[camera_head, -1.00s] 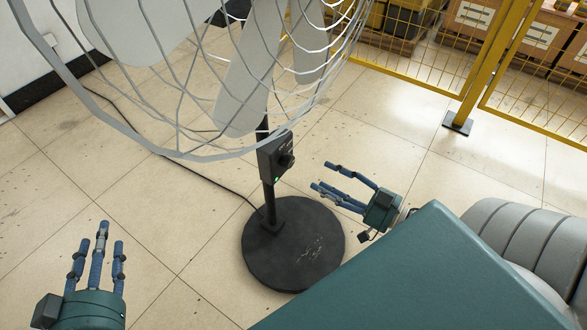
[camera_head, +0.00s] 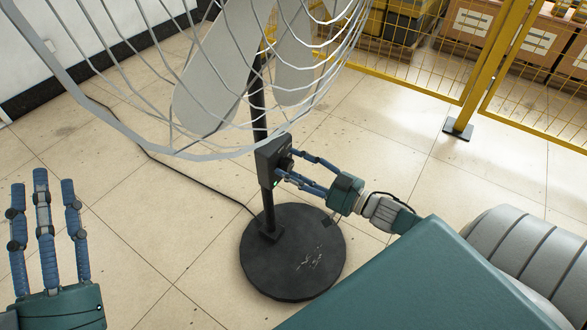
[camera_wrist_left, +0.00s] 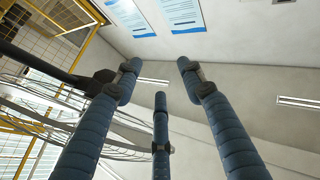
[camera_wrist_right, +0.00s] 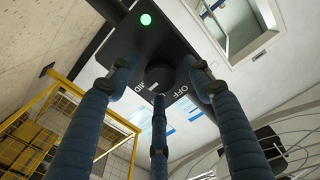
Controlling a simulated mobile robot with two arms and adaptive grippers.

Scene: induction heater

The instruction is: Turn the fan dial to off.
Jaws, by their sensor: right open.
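The black fan control box (camera_head: 267,163) is on the fan's pole, below the cage. Its round dark dial (camera_wrist_right: 160,76) shows in the right wrist view, with an "OFF" label (camera_wrist_right: 177,91) beside it and a lit green light (camera_wrist_right: 145,19). My right gripper (camera_head: 289,165) is open at the box, its fingers spread around the dial's front. I cannot tell whether they touch it. The dial's pointer direction is not clear. My left gripper (camera_head: 42,181) is open and empty at the far left, well away from the fan.
The fan's wire cage (camera_head: 215,155) hangs above the box, and its round black base (camera_head: 290,270) stands on the tiled floor. A cable (camera_head: 185,172) runs left from the base. A yellow mesh fence (camera_head: 480,62) stands behind at the right.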

